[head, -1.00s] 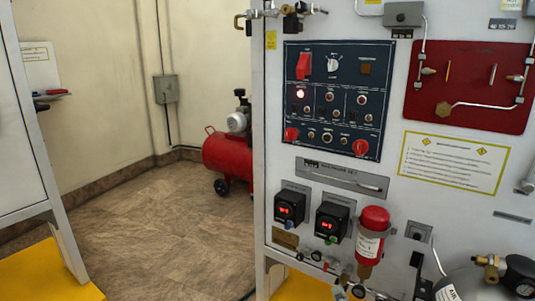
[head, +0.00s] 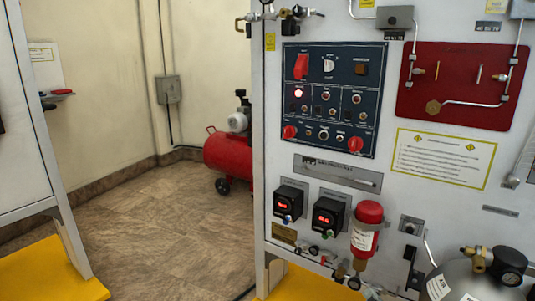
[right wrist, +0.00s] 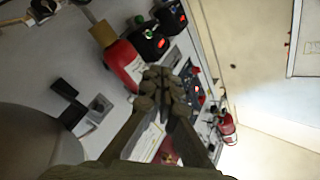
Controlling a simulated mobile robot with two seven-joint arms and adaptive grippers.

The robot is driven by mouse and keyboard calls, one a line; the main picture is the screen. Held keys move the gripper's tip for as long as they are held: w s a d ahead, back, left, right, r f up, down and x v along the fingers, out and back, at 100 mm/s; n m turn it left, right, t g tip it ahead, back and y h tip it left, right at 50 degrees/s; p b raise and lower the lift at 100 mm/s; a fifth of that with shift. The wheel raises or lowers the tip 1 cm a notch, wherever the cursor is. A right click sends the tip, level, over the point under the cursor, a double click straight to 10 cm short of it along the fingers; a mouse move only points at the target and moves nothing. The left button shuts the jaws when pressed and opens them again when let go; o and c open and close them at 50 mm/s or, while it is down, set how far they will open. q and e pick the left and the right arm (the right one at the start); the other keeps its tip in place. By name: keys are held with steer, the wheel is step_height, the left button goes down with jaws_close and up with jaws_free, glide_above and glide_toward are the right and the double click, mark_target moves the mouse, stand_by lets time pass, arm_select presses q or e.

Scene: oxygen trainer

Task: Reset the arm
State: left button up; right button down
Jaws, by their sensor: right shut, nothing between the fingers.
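My right gripper (right wrist: 166,80) shows in the right wrist view, its dark fingers meeting at the tips with nothing between them. It points toward the grey trainer panel, and I cannot tell its exact distance from it. Behind it are the red cylinder (right wrist: 122,65) and the black display boxes (right wrist: 150,40). I cannot make out either gripper in the head view. There the trainer panel (head: 330,230) carries a dark control board (head: 327,115) with red knobs and a lit lamp. My left gripper is out of view.
A red plate with tubing (head: 455,85) is mounted at the upper right of the panel. A grey tank with a gauge (head: 480,275) stands at the lower right. A red compressor (head: 228,155) sits on the floor behind. Open tiled floor (head: 160,220) lies left of the panel.

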steer(key=s+d+f+n+g+h, duration=0.2)
steer(key=s+f+n+g, duration=0.15)
steer(key=f, duration=0.45)
steer(key=s+d+f+n+g+h, duration=0.25)
steer(key=s+f+g, duration=0.2)
steer(key=f, duration=0.25)
steer(key=s+d+f+n+g+h, duration=0.35)
steer(key=s+d+g+h, duration=0.3)
steer(key=s+d, duration=0.75)
steer(key=s+a+f+m+g+y, duration=0.1)
steer(key=a+f+m+y, duration=0.2)
steer(key=a, duration=1.2)
step_height(320, 180, down, 2)
steer(key=shift+s+f+y, duration=0.1)
steer(key=shift+s+y, duration=0.1)
steer(key=shift+y, duration=0.2)
